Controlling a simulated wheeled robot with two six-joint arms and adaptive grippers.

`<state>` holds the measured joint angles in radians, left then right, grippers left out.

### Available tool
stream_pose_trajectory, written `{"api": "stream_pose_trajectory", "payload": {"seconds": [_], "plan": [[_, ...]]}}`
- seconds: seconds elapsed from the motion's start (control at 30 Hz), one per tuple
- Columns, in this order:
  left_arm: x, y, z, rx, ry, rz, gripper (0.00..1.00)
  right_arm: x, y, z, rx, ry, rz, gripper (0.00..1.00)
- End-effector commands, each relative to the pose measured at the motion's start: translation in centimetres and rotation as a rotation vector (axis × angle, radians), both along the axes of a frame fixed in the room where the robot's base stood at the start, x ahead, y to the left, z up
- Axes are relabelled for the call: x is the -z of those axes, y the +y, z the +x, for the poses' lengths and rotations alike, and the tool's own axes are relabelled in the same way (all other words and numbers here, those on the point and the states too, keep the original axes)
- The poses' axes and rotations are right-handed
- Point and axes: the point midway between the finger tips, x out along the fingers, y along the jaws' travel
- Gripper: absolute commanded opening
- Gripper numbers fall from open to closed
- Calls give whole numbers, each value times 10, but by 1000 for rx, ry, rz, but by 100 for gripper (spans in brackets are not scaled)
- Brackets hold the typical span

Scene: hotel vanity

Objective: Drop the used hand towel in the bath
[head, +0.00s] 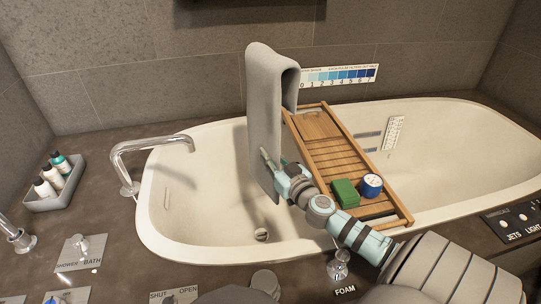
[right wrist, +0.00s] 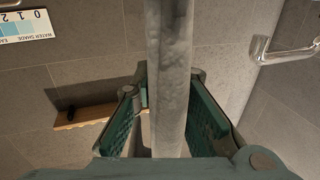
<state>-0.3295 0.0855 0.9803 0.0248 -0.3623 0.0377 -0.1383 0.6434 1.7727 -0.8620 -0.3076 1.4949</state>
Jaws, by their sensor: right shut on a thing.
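The grey hand towel (head: 262,110) hangs upright and folded over at its top, above the left half of the white bath (head: 205,205). My right gripper (head: 271,168) is shut on the towel's lower part. In the right wrist view the towel (right wrist: 170,70) runs as a narrow strip between the two green fingers of the gripper (right wrist: 165,100). Some of the bath is hidden behind the towel and my right arm. My left gripper is not in view.
A wooden bath tray (head: 335,155) spans the bath right of the towel, bearing a green block (head: 345,193) and a blue-and-white round item (head: 371,186). A chrome spout (head: 150,143) reaches over the bath's left end. A grey caddy (head: 55,200) of bottles stands far left.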

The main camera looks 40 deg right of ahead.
Motion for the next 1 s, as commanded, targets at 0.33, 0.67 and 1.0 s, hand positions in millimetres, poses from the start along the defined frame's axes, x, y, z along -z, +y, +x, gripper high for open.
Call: {"api": "stream_pose_trajectory", "payload": {"seconds": [0.33, 0.67, 1.0], "plan": [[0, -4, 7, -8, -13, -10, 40, 5, 0, 0, 0, -1, -1, 0], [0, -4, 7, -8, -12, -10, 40, 5, 0, 0, 0, -1, -1, 36], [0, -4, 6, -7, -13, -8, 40, 7, 5, -28, -3, 5, -4, 36]]}}
